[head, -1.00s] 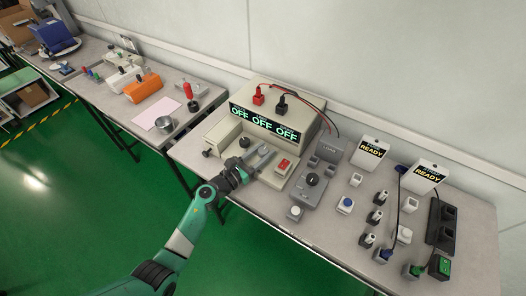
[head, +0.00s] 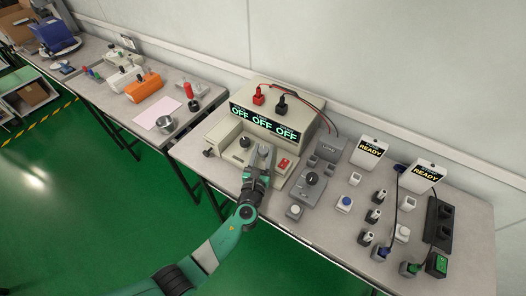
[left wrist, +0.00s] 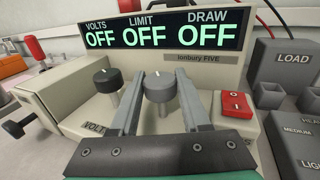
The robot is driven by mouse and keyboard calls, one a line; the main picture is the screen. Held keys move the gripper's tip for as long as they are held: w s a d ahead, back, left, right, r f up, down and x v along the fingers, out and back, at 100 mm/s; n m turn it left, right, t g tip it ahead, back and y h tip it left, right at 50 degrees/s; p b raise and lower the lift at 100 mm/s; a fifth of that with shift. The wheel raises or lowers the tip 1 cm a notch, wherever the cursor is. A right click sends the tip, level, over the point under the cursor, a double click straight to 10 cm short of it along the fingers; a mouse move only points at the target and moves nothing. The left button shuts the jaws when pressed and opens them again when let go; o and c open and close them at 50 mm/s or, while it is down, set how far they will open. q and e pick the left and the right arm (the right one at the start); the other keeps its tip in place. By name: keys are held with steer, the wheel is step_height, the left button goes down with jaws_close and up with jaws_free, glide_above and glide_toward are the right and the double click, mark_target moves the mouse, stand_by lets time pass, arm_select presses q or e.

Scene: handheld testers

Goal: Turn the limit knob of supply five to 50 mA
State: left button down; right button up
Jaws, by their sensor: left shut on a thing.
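Supply five (head: 227,133) is a beige bench unit whose display reads OFF under VOLTS, LIMIT and DRAW; the label "Ionbury FIVE" shows in the left wrist view (left wrist: 203,57). Its limit knob (left wrist: 160,86) is grey with a pale pointer mark, under the LIMIT reading. My left gripper (head: 263,152) is at this knob, and in the left wrist view its fingers (left wrist: 160,92) stand on either side of the knob, shut on it. The black volts knob (left wrist: 107,79) stands just left of the fingers. In the head view the gripper hides most of the limit knob. My right gripper is not in view.
A red rocker switch (left wrist: 236,104) sits close right of the limit knob. Red (head: 259,95) and black (head: 281,101) plugs stand on top of the supply. A grey load box (head: 330,149), a grey selector box (head: 309,188) and READY meters (head: 369,151) stand to the right.

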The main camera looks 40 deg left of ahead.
arm_select(q)
steer(key=shift+f+n+g+y+b, duration=0.15)
steer(key=shift+n+g+y+b, duration=0.6)
steer(key=shift+n+g+y, duration=0.5)
steer(key=shift+y, duration=0.45)
steer(key=shift+n+g, duration=0.25)
steer(key=shift+c, duration=1.9)
jaws_free()
steer(key=shift+r, duration=0.2)
